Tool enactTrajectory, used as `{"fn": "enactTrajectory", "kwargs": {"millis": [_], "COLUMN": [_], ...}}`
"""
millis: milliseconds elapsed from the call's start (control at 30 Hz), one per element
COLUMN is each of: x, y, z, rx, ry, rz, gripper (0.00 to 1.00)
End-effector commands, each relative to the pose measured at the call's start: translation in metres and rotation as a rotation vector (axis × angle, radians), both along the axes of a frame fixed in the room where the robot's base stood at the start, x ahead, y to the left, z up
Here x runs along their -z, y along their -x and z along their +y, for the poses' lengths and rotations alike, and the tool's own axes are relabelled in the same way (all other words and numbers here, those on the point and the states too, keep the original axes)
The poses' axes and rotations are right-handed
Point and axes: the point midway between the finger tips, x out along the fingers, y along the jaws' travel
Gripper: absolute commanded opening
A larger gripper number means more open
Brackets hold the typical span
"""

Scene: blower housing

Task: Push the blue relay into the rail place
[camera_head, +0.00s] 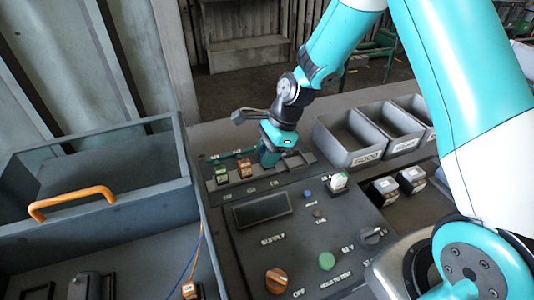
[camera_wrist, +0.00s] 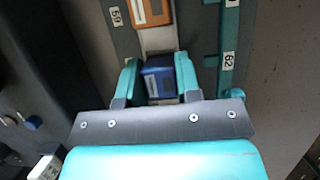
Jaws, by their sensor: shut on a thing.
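The blue relay (camera_wrist: 159,82) sits between the two teal fingers of my gripper (camera_wrist: 157,66) in the wrist view. The gripper is shut on its sides. In the head view my gripper (camera_head: 268,158) points down at the rail (camera_head: 303,160), and its body hides the relay. An orange relay (camera_head: 244,169) and a green relay (camera_head: 221,175) stand in the rail to the left. The orange relay also shows ahead of the blue one in the wrist view (camera_wrist: 151,11), with a pale gap between them. I cannot tell how deep the blue relay sits.
The control panel (camera_head: 285,232) with knobs and buttons lies in front of the rail. Grey bins (camera_head: 347,140) stand to the right. A drawer-like box with an orange handle (camera_head: 72,200) is at left. Two more relays (camera_head: 385,188) lie right of the panel.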

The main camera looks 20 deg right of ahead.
Motion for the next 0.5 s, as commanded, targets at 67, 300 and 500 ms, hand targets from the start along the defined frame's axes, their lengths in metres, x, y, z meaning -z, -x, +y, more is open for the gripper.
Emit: {"fn": "enactTrajectory", "kwargs": {"millis": [67, 300, 500], "x": [0.0014, 0.0064, 0.0104], "y": [0.0, 0.0, 0.0001], "z": [0.0, 0.0, 0.0001], "rx": [0.0, 0.0, 0.0], "ry": [0.0, 0.0, 0.0], "rz": [0.0, 0.001, 0.001], "gripper": [0.17, 0.17, 0.17]}}
